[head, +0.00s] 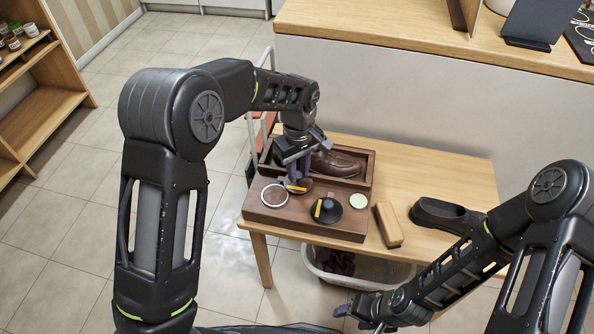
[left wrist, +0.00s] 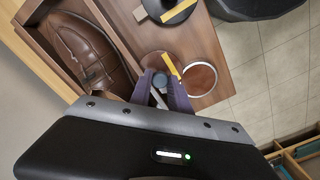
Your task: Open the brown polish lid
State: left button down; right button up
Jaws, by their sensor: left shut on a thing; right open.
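The brown polish tin (head: 269,192) is a round, pale-rimmed well of brown polish at the left of the wooden box top (head: 300,225); its polish surface shows uncovered in the left wrist view (left wrist: 199,79). The brown lid (left wrist: 158,60), a round disc with a yellow strip and grey knob (left wrist: 160,80), is beside the tin, right of it in the head view. My left gripper (head: 297,183) is shut on the lid's knob. I cannot tell whether the lid is raised. My right gripper (head: 352,311) is open and empty, low in front of the table.
A brown shoe (head: 337,163) lies in the rear tray. A brush (head: 388,225) and black shoe (head: 445,216) are to the right. A white basket (head: 350,277) stands below.

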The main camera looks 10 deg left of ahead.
aim_at(298, 174)
pick_arm(q)
jog(key=shift+w+n, duration=0.15)
jog(key=shift+n, duration=0.15)
jog(key=c, duration=1.2)
grip_release()
jog(key=shift+r, duration=0.1)
notch_tip(298, 174, up, 8)
jog(key=shift+f+p, duration=0.15)
jog(key=shift+p, duration=0.3)
